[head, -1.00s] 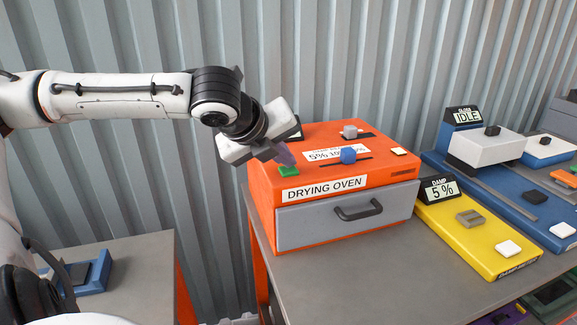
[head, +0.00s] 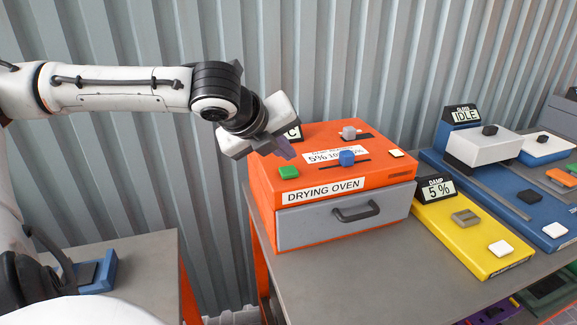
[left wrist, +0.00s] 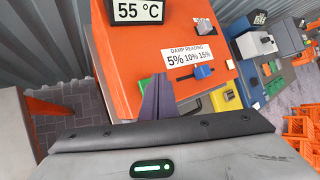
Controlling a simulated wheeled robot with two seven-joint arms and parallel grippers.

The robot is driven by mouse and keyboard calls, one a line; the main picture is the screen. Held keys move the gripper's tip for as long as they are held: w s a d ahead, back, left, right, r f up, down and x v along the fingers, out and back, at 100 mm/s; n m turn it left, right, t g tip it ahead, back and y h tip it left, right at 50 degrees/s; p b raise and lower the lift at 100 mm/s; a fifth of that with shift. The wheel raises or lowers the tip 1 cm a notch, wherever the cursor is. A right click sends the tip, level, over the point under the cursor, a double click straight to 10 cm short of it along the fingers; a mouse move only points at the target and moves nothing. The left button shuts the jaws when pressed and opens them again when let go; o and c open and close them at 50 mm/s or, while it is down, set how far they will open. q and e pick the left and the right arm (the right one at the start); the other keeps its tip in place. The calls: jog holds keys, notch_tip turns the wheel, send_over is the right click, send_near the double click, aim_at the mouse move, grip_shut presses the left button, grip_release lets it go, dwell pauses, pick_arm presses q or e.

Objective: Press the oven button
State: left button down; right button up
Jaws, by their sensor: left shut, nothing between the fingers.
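The orange drying oven (head: 262,195) stands on the grey table, its grey drawer (head: 310,226) shut. A green button (head: 289,172) sits at the left front of its top and shows whole in the head view. It also shows in the left wrist view (left wrist: 146,86), partly hidden by my fingers. A white square button (head: 396,153) sits at the top's right. My left gripper (head: 285,149) is shut and empty, its fingertips a little above and behind the green button, seemingly apart from it. My right gripper is not in view.
The oven display (left wrist: 139,11) reads 55 °C. A blue slider knob (head: 347,158) and a grey knob (head: 349,132) stand up from the oven top. A yellow damp meter (head: 470,245) reading 5 % stands to the right. The grey table front (head: 345,285) is clear.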

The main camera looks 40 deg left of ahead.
aim_at(285, 173)
pick_arm(q)
notch_tip(285, 173, up, 2)
jog(key=shift+r+p, duration=0.1)
jog(key=shift+p, duration=0.75)
jog(key=shift+r, duration=1.05)
jog(key=shift+s+f, duration=0.1)
